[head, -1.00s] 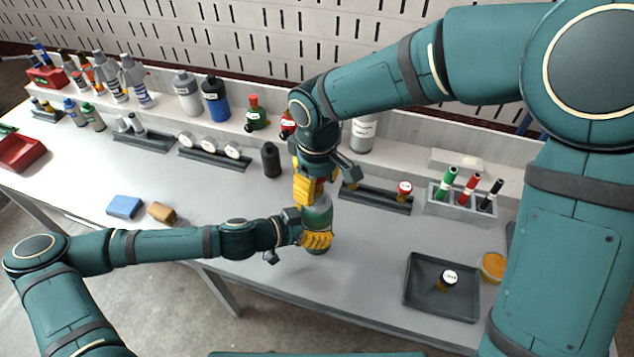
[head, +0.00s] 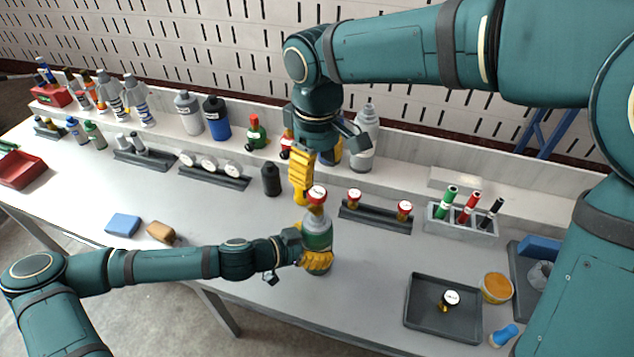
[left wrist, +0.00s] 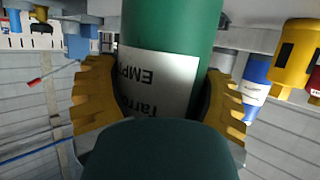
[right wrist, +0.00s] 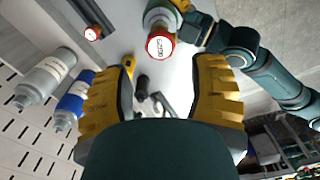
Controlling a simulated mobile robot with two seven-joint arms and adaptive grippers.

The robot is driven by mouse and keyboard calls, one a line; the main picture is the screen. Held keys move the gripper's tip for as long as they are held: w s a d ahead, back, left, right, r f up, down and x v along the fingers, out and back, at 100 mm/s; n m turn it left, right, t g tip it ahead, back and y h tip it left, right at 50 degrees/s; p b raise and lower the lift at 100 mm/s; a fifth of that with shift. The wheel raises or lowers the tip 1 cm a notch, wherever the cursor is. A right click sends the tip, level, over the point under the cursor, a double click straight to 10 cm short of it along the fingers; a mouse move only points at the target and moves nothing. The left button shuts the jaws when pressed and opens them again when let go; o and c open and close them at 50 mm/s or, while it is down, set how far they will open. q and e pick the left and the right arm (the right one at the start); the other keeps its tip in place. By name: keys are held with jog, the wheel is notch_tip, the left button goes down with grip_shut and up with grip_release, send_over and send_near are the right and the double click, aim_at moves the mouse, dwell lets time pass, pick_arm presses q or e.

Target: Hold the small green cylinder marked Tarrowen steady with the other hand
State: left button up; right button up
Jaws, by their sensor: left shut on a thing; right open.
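The small green cylinder (head: 318,232) stands upright over the front middle of the table, with a red, white-faced fitting (head: 317,194) on top. Its white label, seen upside down in the left wrist view (left wrist: 160,82), shows part of "Tarrowen" and "EMPTY". My left gripper (head: 316,260) is shut around its lower body, with yellow fingers on both sides. I cannot tell whether its base touches the table. My right gripper (head: 301,180) is open and empty, above and just behind the fitting. In the right wrist view the fitting (right wrist: 160,43) shows beyond the fingers, apart from them.
A rack with two red-topped fittings (head: 376,214) lies right of the cylinder. A dark bottle (head: 271,180) stands behind it to the left. A dark tray (head: 420,325) with a small brass fitting (head: 450,300) lies at front right. Bottles line the back shelf.

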jog(key=shift+r, duration=0.7)
pick_arm(q)
jog(key=o, duration=1.2)
